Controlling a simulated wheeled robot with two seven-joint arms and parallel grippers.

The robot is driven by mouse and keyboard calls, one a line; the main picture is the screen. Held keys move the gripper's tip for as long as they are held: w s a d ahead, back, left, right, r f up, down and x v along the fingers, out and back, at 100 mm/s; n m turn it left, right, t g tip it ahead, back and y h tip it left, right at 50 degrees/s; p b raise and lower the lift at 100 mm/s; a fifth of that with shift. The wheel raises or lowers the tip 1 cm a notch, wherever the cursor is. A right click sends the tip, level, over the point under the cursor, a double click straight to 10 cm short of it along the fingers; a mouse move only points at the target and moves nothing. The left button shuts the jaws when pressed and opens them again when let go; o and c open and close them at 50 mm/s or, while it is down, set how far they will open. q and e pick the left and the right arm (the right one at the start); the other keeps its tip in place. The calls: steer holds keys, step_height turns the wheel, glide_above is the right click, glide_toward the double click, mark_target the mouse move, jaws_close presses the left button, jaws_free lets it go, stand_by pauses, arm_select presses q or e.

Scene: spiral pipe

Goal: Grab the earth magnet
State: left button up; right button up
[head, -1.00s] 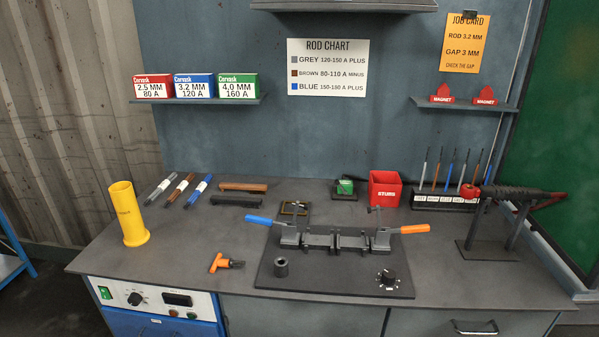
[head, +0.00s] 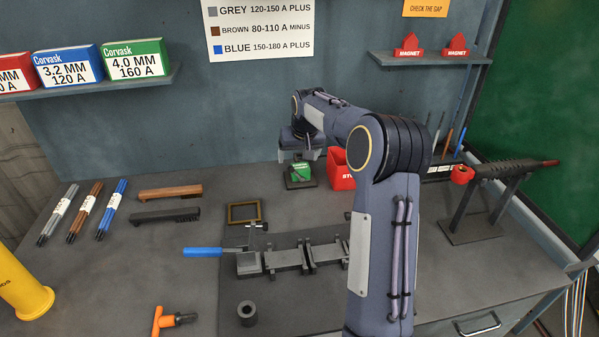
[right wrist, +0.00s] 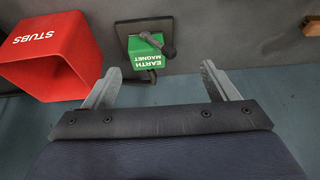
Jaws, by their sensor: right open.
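The earth magnet is a small green block (head: 299,171) with white lettering, on a dark plate at the back of the bench. In the right wrist view the green block (right wrist: 146,50) reads "EARTH MAGNET" upside down and has a dark handle. My right gripper (head: 302,153) is just above the block in the head view, partly hidden by its own arm. In the right wrist view the right gripper's two fingers (right wrist: 165,80) are spread wide and empty, with the block beyond them, slightly left of centre. My left gripper is not in view.
A red STUBS box (head: 340,172) stands close to the green block; it also shows in the right wrist view (right wrist: 50,58). A clamp fixture (head: 290,256) lies in front. Two red magnets sit on the upper right shelf (head: 430,60). A torch on a stand (head: 490,190) is at right.

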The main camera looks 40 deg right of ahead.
mark_target(300, 167)
steer(key=shift+g+h, duration=0.3)
steer(key=shift+h, duration=0.1)
steer(key=w+d+f, duration=0.1)
steer(key=f, duration=0.2)
steer(key=w+d+f+p, duration=0.1)
steer(key=w+d+f, duration=0.1)
steer(key=f, duration=0.1)
steer(key=w+d+f, duration=0.1)
steer(key=w+f, duration=0.1)
steer(key=f, duration=0.2)
steer(key=shift+w+d+p, duration=0.15)
steer(key=shift+d+p, duration=0.2)
steer(key=shift+p, duration=0.05)
steer(key=shift+f, duration=0.1)
steer(key=c, duration=1.6)
